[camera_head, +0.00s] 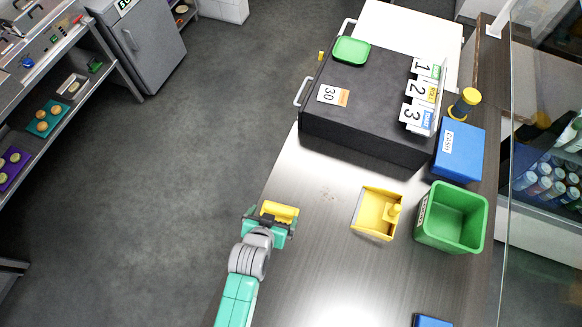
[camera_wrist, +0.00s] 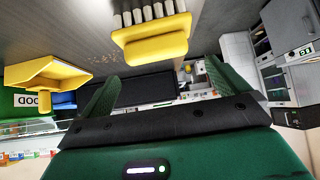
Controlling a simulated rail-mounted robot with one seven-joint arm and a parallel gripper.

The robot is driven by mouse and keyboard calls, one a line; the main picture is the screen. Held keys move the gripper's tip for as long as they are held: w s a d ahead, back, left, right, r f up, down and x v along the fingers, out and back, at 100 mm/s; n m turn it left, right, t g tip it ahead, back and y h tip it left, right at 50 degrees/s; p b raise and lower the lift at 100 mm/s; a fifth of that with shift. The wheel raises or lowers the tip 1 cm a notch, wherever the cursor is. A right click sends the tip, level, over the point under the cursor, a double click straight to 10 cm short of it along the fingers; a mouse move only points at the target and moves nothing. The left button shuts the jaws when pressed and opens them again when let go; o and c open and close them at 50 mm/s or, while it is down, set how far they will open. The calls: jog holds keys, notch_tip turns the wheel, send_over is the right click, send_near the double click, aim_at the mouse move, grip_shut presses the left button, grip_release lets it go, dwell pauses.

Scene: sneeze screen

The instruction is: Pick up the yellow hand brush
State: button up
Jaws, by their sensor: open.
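The yellow hand brush (camera_head: 280,211) is at the left edge of the counter in the head view, right by my gripper (camera_head: 268,224). In the wrist view, which looks upside down, the brush (camera_wrist: 152,44) shows its yellow body and a row of grey bristles against the counter. My gripper's two green fingers (camera_wrist: 160,88) are spread apart with nothing between them. The brush lies just ahead of the fingertips, roughly centred on the gap, and looks apart from them. My gripper partly covers the brush in the head view.
A yellow dustpan (camera_head: 367,213) lies on the counter (camera_head: 330,270) to the right, beside a green bin (camera_head: 422,237) and a blue box (camera_head: 460,150). A black box (camera_head: 370,110) with number cards stands behind. A glass screen (camera_head: 507,220) runs along the right. Open floor is left.

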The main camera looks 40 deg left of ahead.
aim_at(279, 210)
jog(key=x, duration=0.6)
jog(key=shift+w+d+f, duration=0.1)
jog(key=shift+d+f, duration=0.1)
jog(key=shift+f, duration=0.15)
jog(key=c, duration=0.8)
